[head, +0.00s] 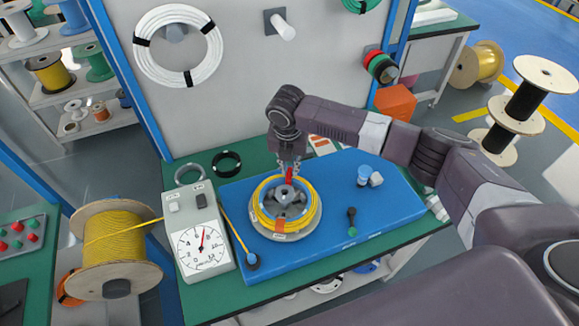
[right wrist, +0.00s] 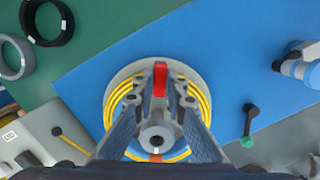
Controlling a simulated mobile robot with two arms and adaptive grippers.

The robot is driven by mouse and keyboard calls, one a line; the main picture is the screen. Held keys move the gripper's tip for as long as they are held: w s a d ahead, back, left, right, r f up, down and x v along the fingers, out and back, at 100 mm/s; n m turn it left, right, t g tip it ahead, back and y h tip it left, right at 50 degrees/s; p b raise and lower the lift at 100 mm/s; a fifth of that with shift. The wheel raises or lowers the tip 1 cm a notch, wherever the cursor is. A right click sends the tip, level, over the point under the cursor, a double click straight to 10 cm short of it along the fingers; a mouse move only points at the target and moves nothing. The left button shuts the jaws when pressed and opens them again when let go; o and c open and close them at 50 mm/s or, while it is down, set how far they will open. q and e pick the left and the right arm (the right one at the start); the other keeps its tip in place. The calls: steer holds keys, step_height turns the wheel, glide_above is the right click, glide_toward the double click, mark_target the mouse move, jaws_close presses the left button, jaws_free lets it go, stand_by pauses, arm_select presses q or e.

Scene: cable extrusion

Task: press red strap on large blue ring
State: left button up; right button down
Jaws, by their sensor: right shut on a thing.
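My right gripper (head: 289,176) points down over the winding former and is shut on the red strap (head: 289,174). The strap also shows upright between the fingertips in the right wrist view (right wrist: 160,78). Below lies a coil of yellow cable (head: 262,213) around a grey hub on a round grey plate; it shows in the right wrist view too (right wrist: 204,98). A blue band (right wrist: 181,156) shows along the coil's near inner edge, with an orange-red piece (right wrist: 156,157) at the front. Whether the strap touches the coil cannot be told. My left gripper is not in view.
The former stands on a blue board (head: 330,185) on a green table. Black and grey rings (head: 226,164) lie behind. A yellow cable spool (head: 115,245) stands left.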

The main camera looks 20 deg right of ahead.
steer(key=shift+s+f, duration=0.2)
steer(key=shift+f, duration=0.05)
stand_by(0.7)
steer(key=c, duration=1.8)
jaws_free()
steer(key=shift+c, duration=0.2)
steer(key=shift+w, duration=0.1)
steer(key=shift+r, duration=0.1)
steer(key=shift+w+r+p, duration=0.1)
steer(key=shift+r+p, duration=0.4)
steer(key=shift+p, duration=0.2)
step_height(320, 180, up, 7)
steer(key=p, duration=0.7)
steer(key=shift+r, duration=0.1)
